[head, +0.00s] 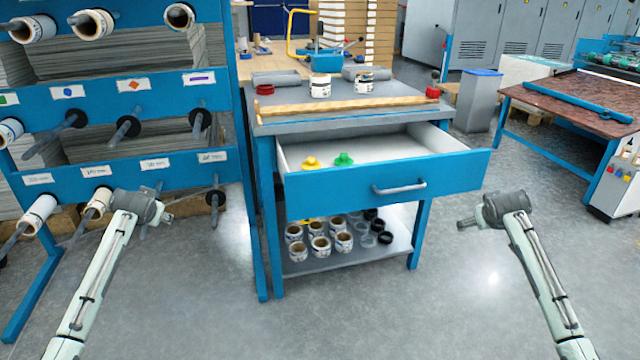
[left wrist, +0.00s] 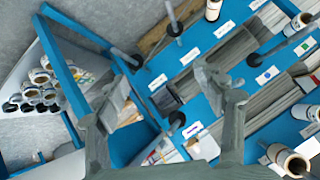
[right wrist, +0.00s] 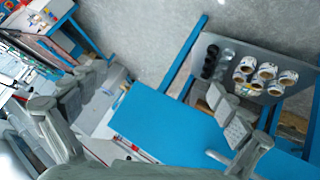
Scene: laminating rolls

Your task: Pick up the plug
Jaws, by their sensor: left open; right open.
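Red plug-like pieces lie on the bench top, one at the left (head: 265,89) and one at the right (head: 432,92). My left gripper (left wrist: 165,95) is open and empty in the left wrist view, in front of the blue roll rack. My right gripper (right wrist: 145,108) is open and empty, with the blue drawer front (right wrist: 170,122) beyond it. Both are apart from the plugs; their fingers are unclear in the head view.
The roll rack (head: 130,95) with protruding rods stands at the left. Several labelled rolls (head: 320,246) and black rings sit on the bench's lower shelf (head: 375,252). The drawer juts forward with a handle (head: 399,188). The floor in front is clear.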

